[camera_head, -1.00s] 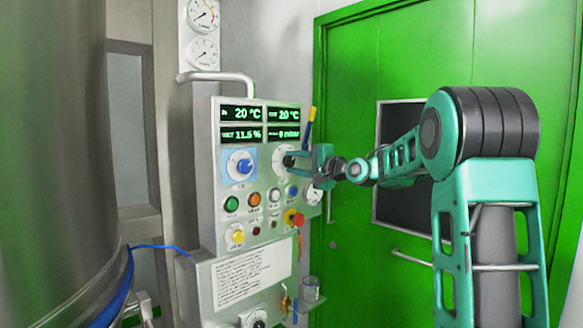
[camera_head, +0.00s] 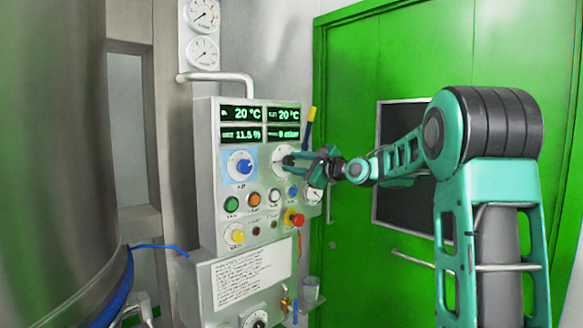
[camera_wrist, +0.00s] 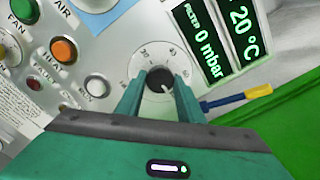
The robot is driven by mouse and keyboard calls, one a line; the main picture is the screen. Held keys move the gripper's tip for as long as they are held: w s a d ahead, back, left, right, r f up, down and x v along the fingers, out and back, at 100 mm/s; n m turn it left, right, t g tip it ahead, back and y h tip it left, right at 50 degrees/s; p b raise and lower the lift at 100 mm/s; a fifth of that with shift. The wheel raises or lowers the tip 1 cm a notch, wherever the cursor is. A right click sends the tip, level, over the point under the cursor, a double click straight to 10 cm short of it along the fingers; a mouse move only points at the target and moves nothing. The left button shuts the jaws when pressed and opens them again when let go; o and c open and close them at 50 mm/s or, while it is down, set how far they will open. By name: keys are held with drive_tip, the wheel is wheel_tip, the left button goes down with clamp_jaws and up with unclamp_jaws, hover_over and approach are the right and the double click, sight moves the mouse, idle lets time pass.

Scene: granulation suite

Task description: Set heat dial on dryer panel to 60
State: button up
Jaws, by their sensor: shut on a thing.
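The heat dial is a black knob (camera_wrist: 160,80) on a round white scale on the dryer panel (camera_head: 206,170). In the wrist view my gripper (camera_wrist: 159,82) has its two teal fingers on either side of this knob, shut on it. A short white pointer mark shows on the knob, toward the lower right of the picture.
A blue knob (camera_head: 240,166) sits left of the dial. Coloured buttons, including a red one (camera_head: 294,217), lie below, and lit displays (camera_head: 260,124) above. A blue-and-yellow handled thing (camera_head: 310,125) stands at the panel's right edge. A green door (camera_head: 350,60) is behind.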

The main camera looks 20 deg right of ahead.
drive_tip(key=shift+d+f+m, duration=0.15)
drive_tip(key=shift+f+m, duration=0.25)
drive_tip(key=shift+f, duration=0.05)
drive_tip(key=o, duration=1.1)
drive_tip(key=shift+c, duration=0.2)
drive_tip(key=shift+r, duration=0.25)
drive_tip(key=v, duration=1)
drive_tip(key=shift+s, duration=0.35)
drive_tip(key=shift+f, duration=0.1)
drive_tip(key=s+a+f+n+g+h, duration=0.1)
drive_tip(key=s+f+n+g+h, duration=0.1)
drive_tip(key=s+f+n+g, duration=0.45)
drive_tip(key=s+f+n+g+h, duration=0.25)
drive_tip(key=s+f, duration=0.55)
drive_tip(key=f, duration=0.5)
drive_tip(key=s+f+n+g, duration=0.2)
drive_tip(key=s+f, duration=0.2)
drive_tip(key=s, duration=0.5)
drive_tip(key=s+a+f+n+g, duration=0.1)
drive_tip(key=s+f+n+g, duration=0.2)
drive_tip(key=s, duration=0.7)
drive_tip(key=s+a+f+n+g, duration=0.1)
drive_tip(key=s+f+n+g, duration=0.2)
drive_tip(key=s, duration=0.7)
drive_tip(key=shift+f+h, duration=0.45)
drive_tip(key=shift+f, duration=0.5)
